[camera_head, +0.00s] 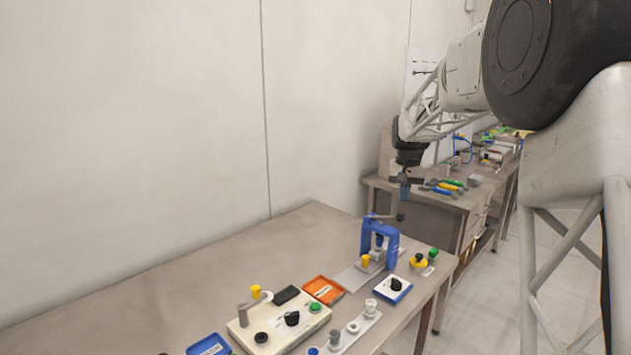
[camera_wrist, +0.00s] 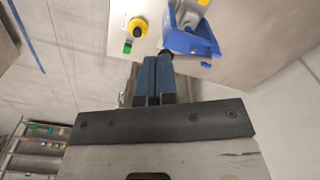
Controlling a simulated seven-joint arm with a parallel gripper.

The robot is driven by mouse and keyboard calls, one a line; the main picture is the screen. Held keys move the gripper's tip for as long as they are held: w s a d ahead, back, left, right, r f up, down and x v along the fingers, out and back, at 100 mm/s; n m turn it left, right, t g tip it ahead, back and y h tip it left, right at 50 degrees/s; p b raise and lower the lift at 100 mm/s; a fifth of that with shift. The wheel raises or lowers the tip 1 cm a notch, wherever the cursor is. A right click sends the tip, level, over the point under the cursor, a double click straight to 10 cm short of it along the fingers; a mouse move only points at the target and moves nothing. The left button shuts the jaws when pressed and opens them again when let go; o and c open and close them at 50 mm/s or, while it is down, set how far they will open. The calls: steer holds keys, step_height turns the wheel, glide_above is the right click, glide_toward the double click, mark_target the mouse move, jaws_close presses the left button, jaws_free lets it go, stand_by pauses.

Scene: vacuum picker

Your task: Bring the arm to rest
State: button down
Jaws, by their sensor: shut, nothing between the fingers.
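My gripper (camera_head: 405,190) hangs at the end of my arm, above the far right part of the front table (camera_head: 130,280). In the wrist view its two blue fingers (camera_wrist: 153,80) lie side by side, shut, with nothing between them. It is raised above the blue press-like fixture (camera_head: 379,240) and apart from it. The fixture shows in the wrist view (camera_wrist: 190,40) just beyond the fingertips, to the right. The yellow knob (camera_head: 418,261) and green button (camera_head: 433,253) stand right of the fixture.
On the front table are a beige control box (camera_head: 280,328), an orange tray (camera_head: 323,290), a blue tray (camera_head: 208,345) and a blue-edged box with a black knob (camera_head: 394,290). A second bench (camera_head: 420,198) with tools stands behind. The table's left part is bare, beside a wall (camera_head: 130,130).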

steer(key=s+a+r, duration=0.2)
steer(key=s, duration=0.6)
steer(key=s+a+r, duration=0.1)
steer(key=s+r, duration=0.1)
steer(key=s, duration=0.5)
steer(key=s+a+f, duration=0.1)
steer(key=s+f, duration=0.1)
steer(key=s, duration=1)
steer(key=s+a+f+n+t, duration=0.1)
steer(key=s+a+f, duration=0.1)
steer(key=s, duration=1.1)
steer(key=s+a+f+n+t, duration=0.1)
steer(key=s+f, duration=0.3)
steer(key=s, duration=0.9)
steer(key=shift+a, duration=0.45)
